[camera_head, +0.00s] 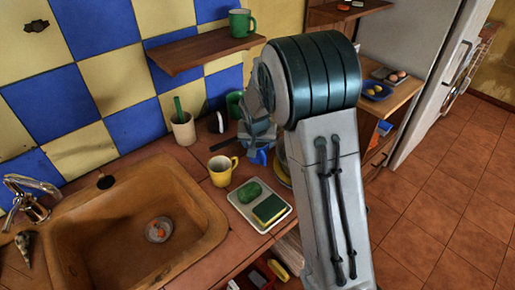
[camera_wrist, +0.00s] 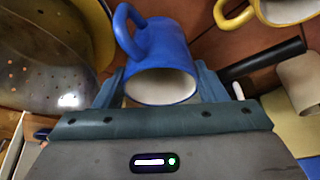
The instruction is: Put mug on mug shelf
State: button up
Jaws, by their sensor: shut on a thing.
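My gripper (camera_wrist: 164,84) is shut on a blue mug (camera_wrist: 160,42), with its fingers on both sides and the mug's opening toward the wrist camera. In the head view the blue mug (camera_head: 260,157) is mostly hidden behind my gripper (camera_head: 257,140) and arm, low over the counter; I cannot tell whether it touches the surface. A wooden wall shelf (camera_head: 190,54) is up on the tiled wall, with a green mug (camera_head: 241,23) on its right part. A yellow mug (camera_head: 221,172) stands on the counter, left of my gripper; it also shows in the wrist view (camera_wrist: 284,12).
A sink (camera_head: 110,235) is at the left. A tray (camera_head: 240,208) with a sponge (camera_head: 269,209) lies in front of the yellow mug. A utensil cup (camera_head: 184,131) and another green mug (camera_head: 234,104) stand by the wall. A metal colander (camera_wrist: 40,50) is close to my gripper.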

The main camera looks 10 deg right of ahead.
jog(key=shift+f, duration=1.5)
jog(key=shift+f, duration=0.2)
jog(key=o, duration=0.8)
jog(key=shift+r, duration=0.15)
